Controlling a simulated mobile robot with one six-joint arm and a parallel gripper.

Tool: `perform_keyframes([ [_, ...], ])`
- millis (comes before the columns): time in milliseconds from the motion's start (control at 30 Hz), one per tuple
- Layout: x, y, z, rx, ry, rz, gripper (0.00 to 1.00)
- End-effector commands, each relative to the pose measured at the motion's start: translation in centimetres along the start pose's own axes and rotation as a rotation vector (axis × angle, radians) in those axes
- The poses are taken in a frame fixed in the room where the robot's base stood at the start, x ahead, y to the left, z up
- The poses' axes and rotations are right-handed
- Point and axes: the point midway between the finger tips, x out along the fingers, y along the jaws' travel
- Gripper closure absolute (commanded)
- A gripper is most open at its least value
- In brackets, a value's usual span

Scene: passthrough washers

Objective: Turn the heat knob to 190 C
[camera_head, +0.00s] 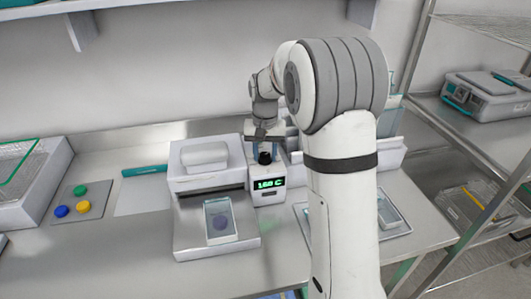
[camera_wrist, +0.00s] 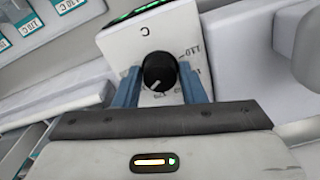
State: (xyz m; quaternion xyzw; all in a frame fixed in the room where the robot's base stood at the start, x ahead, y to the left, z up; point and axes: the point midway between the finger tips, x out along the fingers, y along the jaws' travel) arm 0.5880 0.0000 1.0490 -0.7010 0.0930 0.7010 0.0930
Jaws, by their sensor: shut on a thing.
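The heat knob (camera_wrist: 158,70) is a round black dial with a pale pointer line on a white panel marked with a printed temperature scale. In the wrist view, the blue fingers of my gripper (camera_wrist: 159,75) stand on either side of it, shut on it. In the head view, the knob (camera_head: 265,157) sits on top of a small white control box, with my gripper (camera_head: 263,136) coming down from above. The green display (camera_head: 269,184) on the box front appears to read 160 C. Parts of the scale are hidden by the fingers and knob.
A white press-like machine (camera_head: 206,165) stands close left of the box, with a clear packet (camera_head: 219,222) on its base. A metal tray (camera_head: 398,230) lies at right, partly behind my arm. Coloured discs (camera_head: 82,207) lie far left. Wire shelving (camera_head: 480,140) stands at right.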

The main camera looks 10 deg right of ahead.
Motion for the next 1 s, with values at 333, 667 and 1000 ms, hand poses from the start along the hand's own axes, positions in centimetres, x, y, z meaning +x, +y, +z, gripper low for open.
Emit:
perform_keyframes([
  [333, 0.0, 0.0, 0.0, -0.001, 0.001, 0.000, 0.44],
  [667, -0.5, 0.0, 0.0, -0.001, 0.002, 0.000, 0.42],
  [1000, -5.7, 0.0, -0.1, -0.001, 0.003, -0.001, 0.42],
])
